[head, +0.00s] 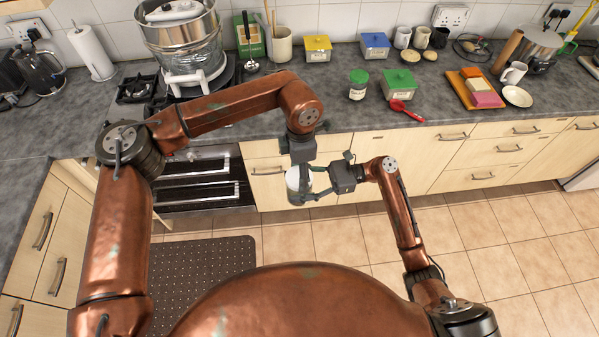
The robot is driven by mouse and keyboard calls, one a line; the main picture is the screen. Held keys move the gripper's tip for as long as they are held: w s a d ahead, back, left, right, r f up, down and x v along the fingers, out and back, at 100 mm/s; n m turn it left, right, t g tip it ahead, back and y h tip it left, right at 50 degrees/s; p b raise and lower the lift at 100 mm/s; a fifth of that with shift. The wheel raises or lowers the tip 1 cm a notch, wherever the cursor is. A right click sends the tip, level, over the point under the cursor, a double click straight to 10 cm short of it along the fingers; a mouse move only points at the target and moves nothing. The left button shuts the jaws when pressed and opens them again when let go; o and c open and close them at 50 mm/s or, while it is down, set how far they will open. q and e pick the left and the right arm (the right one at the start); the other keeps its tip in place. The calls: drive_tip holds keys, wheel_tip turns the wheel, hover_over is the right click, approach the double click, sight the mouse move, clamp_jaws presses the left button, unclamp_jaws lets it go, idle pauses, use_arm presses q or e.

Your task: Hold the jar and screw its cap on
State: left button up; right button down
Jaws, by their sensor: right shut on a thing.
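A whitish jar (293,184) is in the air in front of the drawers, in the middle of the head view. My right gripper (311,186) comes in from the right and is shut around the jar's side, holding it about upright. My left gripper (303,160) points down from above, right over the jar's top. Its fingers are small and partly hidden, so I cannot tell whether they are open or shut. No cap can be made out; the jar's top is hidden by the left gripper.
The worktop (330,112) behind holds a green-lidded jar (358,84), a green box (398,83), a red spoon (406,110) and an orange tray (462,88). Drawer fronts (440,160) lie close behind my grippers.

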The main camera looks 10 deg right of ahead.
use_arm(q)
drive_tip(key=m, duration=0.4)
drive_tip(key=shift+w+d, duration=0.1)
drive_tip(key=m, duration=0.5)
drive_tip(key=o, duration=1.4)
drive_tip(key=shift+c, duration=0.2)
wheel_tip(320, 180, up, 12)
drive_tip(key=shift+d, duration=0.1)
